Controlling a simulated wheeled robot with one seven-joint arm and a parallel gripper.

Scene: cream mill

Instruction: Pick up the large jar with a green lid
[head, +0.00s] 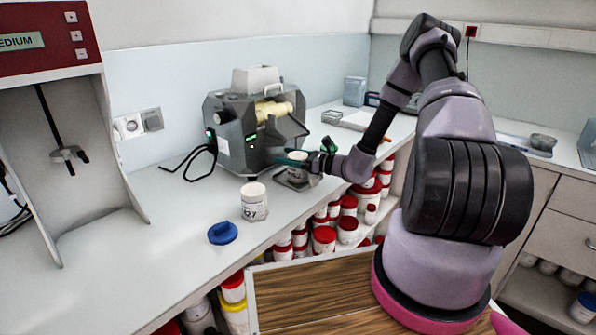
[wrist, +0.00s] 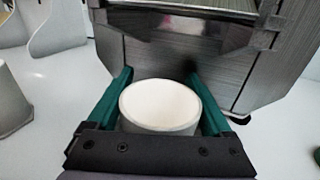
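No jar with a green lid can be clearly made out. A white, lidless jar (head: 298,158) stands on a small plate in front of the grey mill. In the wrist view its open round mouth (wrist: 160,103) lies between the two dark green fingers of my gripper (wrist: 162,76). In the head view my gripper (head: 304,157) reaches to this jar from the right. The fingers are close on both sides, but whether they press on it cannot be told. Another white, lidless jar (head: 254,203) with a dark-printed label stands nearer on the counter.
A blue lid (head: 222,233) lies on the counter near the labelled jar. The grey mill (head: 250,128) stands right behind my gripper. Several red-lidded jars (head: 324,238) fill the shelf below. A red-topped machine (head: 45,45) stands at left. The counter's left middle is clear.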

